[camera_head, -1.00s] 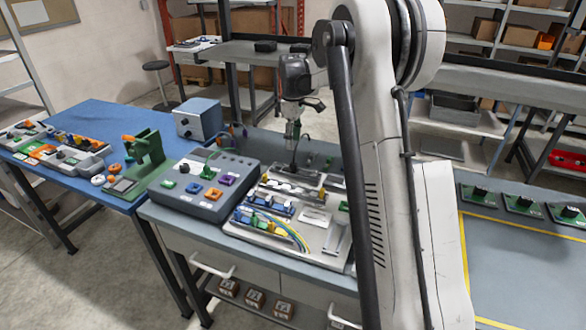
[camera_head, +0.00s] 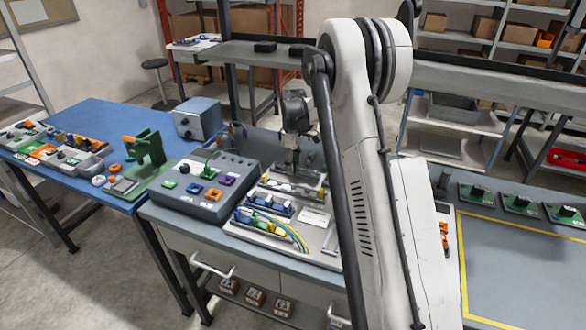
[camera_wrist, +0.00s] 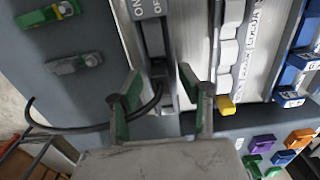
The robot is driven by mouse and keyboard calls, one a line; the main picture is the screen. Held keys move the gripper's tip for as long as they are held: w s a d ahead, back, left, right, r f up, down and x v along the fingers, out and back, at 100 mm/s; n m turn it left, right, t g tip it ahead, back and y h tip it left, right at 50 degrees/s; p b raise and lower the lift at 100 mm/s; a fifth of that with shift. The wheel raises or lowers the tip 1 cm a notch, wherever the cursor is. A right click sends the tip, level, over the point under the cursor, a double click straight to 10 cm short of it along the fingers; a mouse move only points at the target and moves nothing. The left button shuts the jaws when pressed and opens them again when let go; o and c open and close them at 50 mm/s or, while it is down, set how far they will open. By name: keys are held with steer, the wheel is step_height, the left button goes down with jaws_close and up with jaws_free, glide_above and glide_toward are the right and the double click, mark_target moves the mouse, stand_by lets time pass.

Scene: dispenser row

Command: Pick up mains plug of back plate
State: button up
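In the wrist view, what looks like the black mains plug (camera_wrist: 158,72) sits at the near end of a grey strip marked ON and OFF. A black cable (camera_wrist: 100,130) curves from it to the left. My gripper (camera_wrist: 163,108) is open, with one green-padded fingertip on each side of the plug and cable and visible gaps between. In the head view my gripper (camera_head: 291,167) is low over the far part of the back plate (camera_head: 287,192). The plug is too small to make out there.
A grey box with coloured blocks (camera_head: 207,184) stands left of the plate. Blue and white modules and looping wires (camera_head: 268,221) lie in front. Green parts (camera_wrist: 48,15) lie left in the wrist view. A yellow-lined area (camera_head: 515,255) to the right is mostly clear.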

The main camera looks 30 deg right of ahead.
steer(key=shift+c, duration=0.5)
jaws_close()
steer(key=shift+r, duration=0.1)
steer(key=shift+r, duration=0.4)
steer(key=r, duration=0.2)
steer(key=a+r+b, duration=0.1)
steer(key=shift+s+r, duration=0.2)
steer(key=shift+r, duration=0.15)
steer(key=s+a+r+b, duration=0.1)
steer(key=s+a+r, duration=0.3)
steer(key=a, duration=0.6)
step_height(320, 180, up, 2)
steer(key=shift+r, duration=0.2)
steer(key=shift+r+p, duration=0.4)
steer(key=shift+r, duration=0.7)
